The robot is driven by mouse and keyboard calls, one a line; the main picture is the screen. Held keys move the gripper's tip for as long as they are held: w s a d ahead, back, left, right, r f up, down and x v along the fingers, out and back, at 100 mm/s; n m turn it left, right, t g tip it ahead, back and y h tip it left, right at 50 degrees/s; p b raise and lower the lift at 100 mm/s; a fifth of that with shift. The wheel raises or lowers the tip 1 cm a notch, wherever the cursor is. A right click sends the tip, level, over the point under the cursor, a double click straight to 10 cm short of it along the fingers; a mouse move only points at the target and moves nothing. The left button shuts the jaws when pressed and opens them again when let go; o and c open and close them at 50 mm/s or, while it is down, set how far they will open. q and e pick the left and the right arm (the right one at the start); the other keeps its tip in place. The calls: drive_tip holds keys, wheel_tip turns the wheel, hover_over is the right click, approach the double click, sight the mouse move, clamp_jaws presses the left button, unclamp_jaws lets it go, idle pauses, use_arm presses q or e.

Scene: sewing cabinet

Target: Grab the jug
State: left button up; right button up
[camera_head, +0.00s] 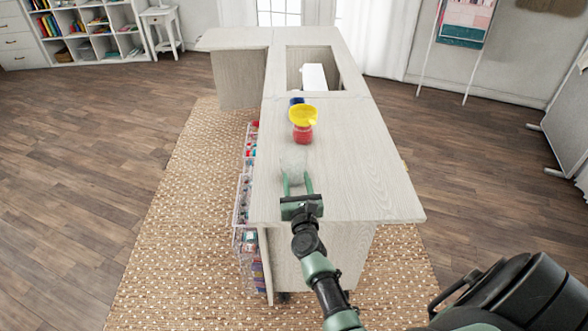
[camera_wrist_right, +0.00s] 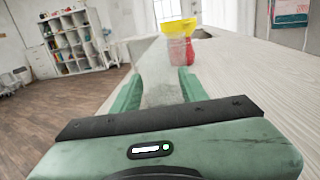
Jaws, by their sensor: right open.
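A clear, glassy vessel (camera_head: 293,163), which looks like the jug, stands on the pale wooden cabinet top. It also shows in the right wrist view (camera_wrist_right: 159,78), where I see through it. My right gripper (camera_head: 297,177) is open at tabletop height, with its two green fingers on either side of the near part of the vessel. In the right wrist view the fingers (camera_wrist_right: 159,84) flank it; I cannot tell whether they touch it. My left gripper is not in view.
Beyond the vessel stand a red item (camera_head: 303,134), a yellow, spouted item (camera_head: 303,115) and a dark blue item (camera_head: 297,101). A rectangular opening in the cabinet top (camera_head: 368,170) lies farther back. Clear bins (camera_head: 242,200) hang on the left side. The top's right side is clear.

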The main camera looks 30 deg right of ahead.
drive_tip(key=shift+c, duration=0.3)
clamp_jaws()
idle(1.1)
